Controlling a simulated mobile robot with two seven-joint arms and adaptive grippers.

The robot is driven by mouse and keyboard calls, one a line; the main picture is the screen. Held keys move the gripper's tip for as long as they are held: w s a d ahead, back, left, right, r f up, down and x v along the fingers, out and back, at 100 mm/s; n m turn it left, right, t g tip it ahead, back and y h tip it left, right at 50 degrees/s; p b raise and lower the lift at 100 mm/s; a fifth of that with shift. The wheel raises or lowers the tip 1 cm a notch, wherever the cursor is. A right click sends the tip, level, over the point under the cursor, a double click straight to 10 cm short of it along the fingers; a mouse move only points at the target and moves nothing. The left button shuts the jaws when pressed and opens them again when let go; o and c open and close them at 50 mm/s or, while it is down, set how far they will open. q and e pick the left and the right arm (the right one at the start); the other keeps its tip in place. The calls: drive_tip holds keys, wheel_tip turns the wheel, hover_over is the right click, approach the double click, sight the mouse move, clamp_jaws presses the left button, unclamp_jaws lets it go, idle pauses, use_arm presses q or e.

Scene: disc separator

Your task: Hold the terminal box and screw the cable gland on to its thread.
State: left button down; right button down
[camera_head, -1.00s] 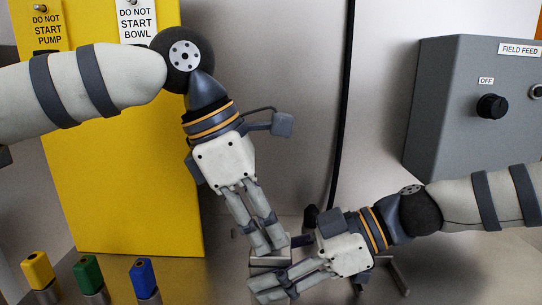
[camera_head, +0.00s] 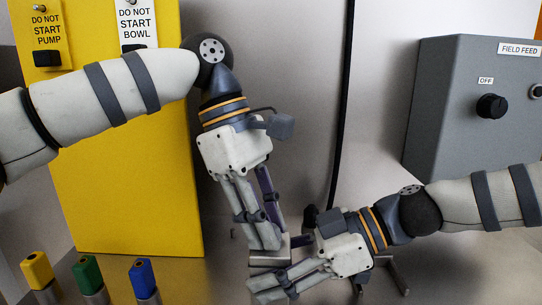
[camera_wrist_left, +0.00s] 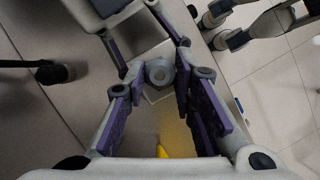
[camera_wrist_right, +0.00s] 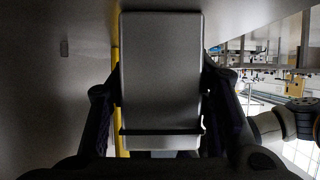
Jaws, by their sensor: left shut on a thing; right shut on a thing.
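The terminal box (camera_wrist_right: 160,70) is a plain grey block that fills the middle of the right wrist view, between the fingers of my right gripper. In the head view, part of the box (camera_head: 268,259) shows low in the centre. My right gripper (camera_head: 264,286) is shut on it. My left gripper (camera_head: 264,243) points down just above the box and is shut on the cable gland. The gland (camera_wrist_left: 159,73) is a small grey ring with a hole, seen between the left fingers in the left wrist view. Its thread is hidden, so I cannot tell how far it is engaged.
A yellow cabinet (camera_head: 120,190) stands behind at left. A grey FIELD FEED control box (camera_head: 450,120) with a black knob is at right. Yellow (camera_head: 37,270), green (camera_head: 88,273) and blue (camera_head: 143,278) blocks stand at the lower left. A dark cable (camera_head: 343,120) hangs behind the grippers.

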use_arm(q)
drive_tip(key=shift+w+a+f+m+g+y, duration=0.15)
drive_tip(key=shift+f+m+g+y, duration=0.25)
drive_tip(key=shift+m, duration=0.3)
use_arm(e)
drive_tip(key=shift+f, duration=0.1)
use_arm(q)
drive_tip(key=c, duration=1.3)
unclamp_jaws()
drive_tip(key=shift+r, duration=0.15)
wheel_tip(320, 180, up, 10)
use_arm(e)
unclamp_jaws()
drive_tip(key=shift+w, duration=0.1)
